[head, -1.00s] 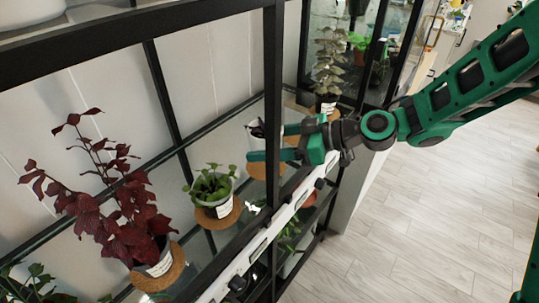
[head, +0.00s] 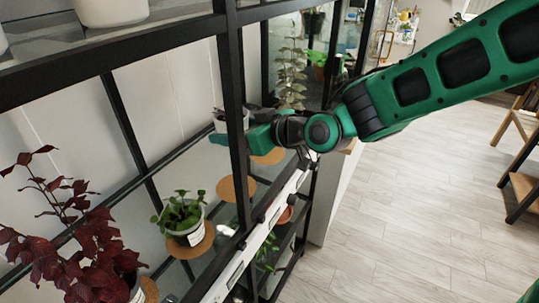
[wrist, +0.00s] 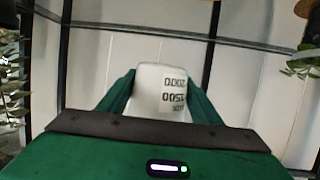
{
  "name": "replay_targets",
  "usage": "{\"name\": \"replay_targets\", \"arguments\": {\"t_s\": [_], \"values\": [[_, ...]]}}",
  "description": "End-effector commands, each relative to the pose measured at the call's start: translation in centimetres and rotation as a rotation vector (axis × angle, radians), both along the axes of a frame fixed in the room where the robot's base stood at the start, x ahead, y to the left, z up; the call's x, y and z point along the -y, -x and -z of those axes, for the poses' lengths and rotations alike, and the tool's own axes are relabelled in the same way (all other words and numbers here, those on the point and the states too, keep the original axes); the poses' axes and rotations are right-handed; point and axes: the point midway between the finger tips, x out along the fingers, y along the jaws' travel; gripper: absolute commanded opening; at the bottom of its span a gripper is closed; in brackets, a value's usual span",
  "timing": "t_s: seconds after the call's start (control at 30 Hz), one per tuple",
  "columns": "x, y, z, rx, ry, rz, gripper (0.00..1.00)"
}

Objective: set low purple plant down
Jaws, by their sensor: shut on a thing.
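A white pot (wrist: 160,92) with dark measuring marks, upside down in the picture, sits between my two green fingers in the wrist view. My gripper (head: 232,134) is shut on it, inside the shelf and partly behind a black post in the head view. A bit of the pot (head: 220,126) shows left of the post, with small dark foliage (head: 254,108) near my fingers. Most of the plant is hidden. The pot is held above the shelf, clear of an empty round cork mat (head: 238,190) lower down.
A second cork mat (head: 272,157) lies farther back. A potted green plant (head: 182,214) stands on its own mat nearer. A tall dark-red plant (head: 85,245) is at lower left. The black post (head: 232,80) stands close to my gripper. A tall pale-leaved plant (head: 291,75) is beyond.

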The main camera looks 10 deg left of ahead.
Motion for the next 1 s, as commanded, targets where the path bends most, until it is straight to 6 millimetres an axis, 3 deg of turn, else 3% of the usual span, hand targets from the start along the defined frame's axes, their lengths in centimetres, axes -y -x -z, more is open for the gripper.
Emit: {"name": "replay_targets", "arguments": {"t_s": [0.13,0.63,1.0], "values": [[0.7,-1.1,0.4,-0.002,0.001,0.021,0.27],[6.2,-8.4,5.9,-0.002,0.0,0.021,0.27],[7.0,-9.5,8.0,-0.003,0.001,0.017,0.27]]}}
